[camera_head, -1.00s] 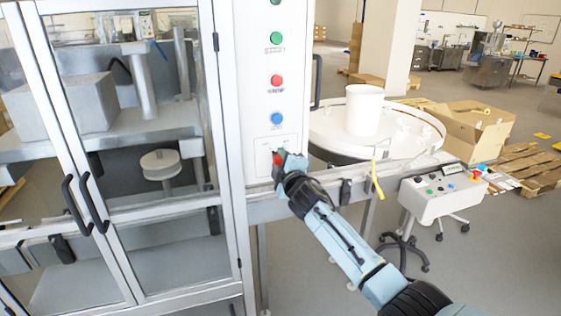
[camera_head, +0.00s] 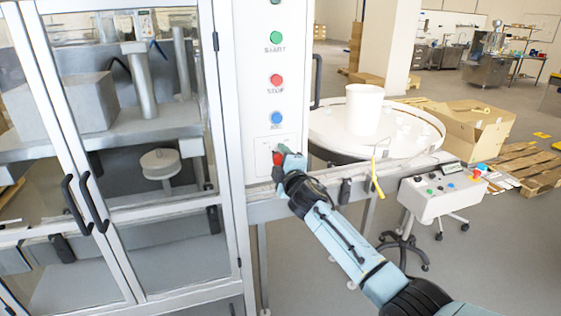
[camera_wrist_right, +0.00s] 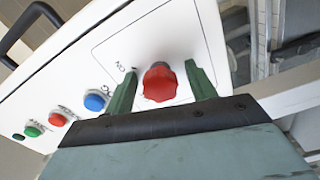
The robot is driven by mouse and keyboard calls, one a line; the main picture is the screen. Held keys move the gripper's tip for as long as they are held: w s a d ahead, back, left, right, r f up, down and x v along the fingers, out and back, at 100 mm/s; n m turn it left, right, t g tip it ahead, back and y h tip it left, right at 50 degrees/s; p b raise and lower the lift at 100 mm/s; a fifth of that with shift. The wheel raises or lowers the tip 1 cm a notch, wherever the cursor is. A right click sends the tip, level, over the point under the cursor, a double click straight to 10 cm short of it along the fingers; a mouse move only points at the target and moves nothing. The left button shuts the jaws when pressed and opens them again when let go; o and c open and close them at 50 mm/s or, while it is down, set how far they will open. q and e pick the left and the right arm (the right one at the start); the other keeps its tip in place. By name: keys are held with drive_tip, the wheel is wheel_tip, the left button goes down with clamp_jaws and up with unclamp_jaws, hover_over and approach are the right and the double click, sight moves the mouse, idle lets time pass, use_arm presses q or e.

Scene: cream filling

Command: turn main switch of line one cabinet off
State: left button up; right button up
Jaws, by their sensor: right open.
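The main switch is a red lobed knob (camera_wrist_right: 160,82) on the white panel of the line one cabinet (camera_wrist_right: 95,65). In the head view the red knob (camera_head: 277,158) shows small at the bottom of the cabinet's button column (camera_head: 262,60). My right gripper (camera_wrist_right: 160,88) is open, with one green finger on each side of the knob. The knob stands between the fingers, with gaps seen on both sides. In the head view my right gripper (camera_head: 282,160) is at the panel and partly covers the knob area. My left gripper is not in view.
Blue (camera_head: 277,118), red (camera_head: 277,79) and green (camera_head: 276,38) buttons sit above the knob. Glass cabinet doors with dark handles (camera_head: 85,204) are to the left. A round white table (camera_head: 325,135) and a control box on a wheeled stand (camera_head: 440,195) are to the right.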

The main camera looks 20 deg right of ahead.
drive_tip(key=s, duration=1.3)
drive_tip(key=shift+s+d, duration=0.2)
